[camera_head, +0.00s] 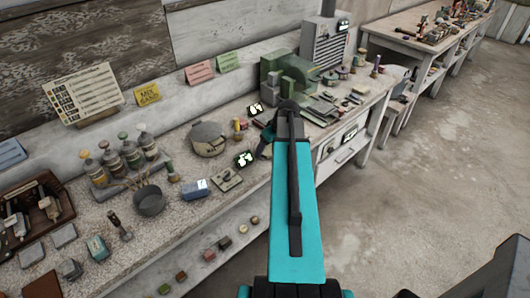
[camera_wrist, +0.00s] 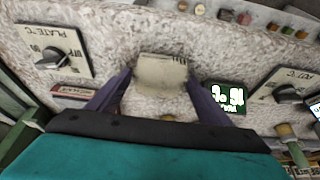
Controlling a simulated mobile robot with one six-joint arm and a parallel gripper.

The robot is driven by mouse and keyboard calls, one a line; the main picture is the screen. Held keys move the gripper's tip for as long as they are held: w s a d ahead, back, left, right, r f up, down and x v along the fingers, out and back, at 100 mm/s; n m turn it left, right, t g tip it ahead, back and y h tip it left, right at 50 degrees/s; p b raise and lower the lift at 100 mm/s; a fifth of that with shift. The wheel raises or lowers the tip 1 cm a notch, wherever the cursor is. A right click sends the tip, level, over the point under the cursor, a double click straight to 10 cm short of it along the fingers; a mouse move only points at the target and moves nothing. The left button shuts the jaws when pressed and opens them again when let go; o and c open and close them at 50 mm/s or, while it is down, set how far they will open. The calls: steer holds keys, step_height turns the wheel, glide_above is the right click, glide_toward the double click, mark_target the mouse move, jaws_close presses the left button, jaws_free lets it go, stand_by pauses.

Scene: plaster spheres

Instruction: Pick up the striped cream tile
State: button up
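The striped cream tile (camera_wrist: 162,78) lies on the speckled bench top in the wrist view, with short dark stripes along its far edge. My gripper (camera_wrist: 160,72) has its two purple fingers apart, one at each side of the tile. The fingertips come close to the tile's side edges; whether they touch it I cannot tell. In the head view, my teal and black arm reaches over the bench and hides the tile and fingertips.
A green-lit display (camera_wrist: 225,97) stands just right of the fingers, with dial plates (camera_wrist: 52,52) at both sides. On the bench (camera_head: 190,217) are a lidded pot (camera_head: 207,139), a dark bowl (camera_head: 149,201), several bottles and a green machine (camera_head: 285,77).

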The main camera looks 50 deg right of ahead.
mark_target(269, 149)
steer(key=c, duration=1.1)
steer(key=shift+r, duration=0.15)
steer(key=shift+r+b, duration=0.9)
steer(key=shift+r, duration=0.6)
steer(key=s+b, duration=0.1)
steer(key=s, duration=0.4)
steer(key=s+d+r+b, duration=0.1)
steer(key=s+b, duration=0.1)
steer(key=s, duration=0.3)
steer(key=s+b, duration=0.1)
steer(key=s, duration=0.5)
steer(key=shift+d+r, duration=0.35)
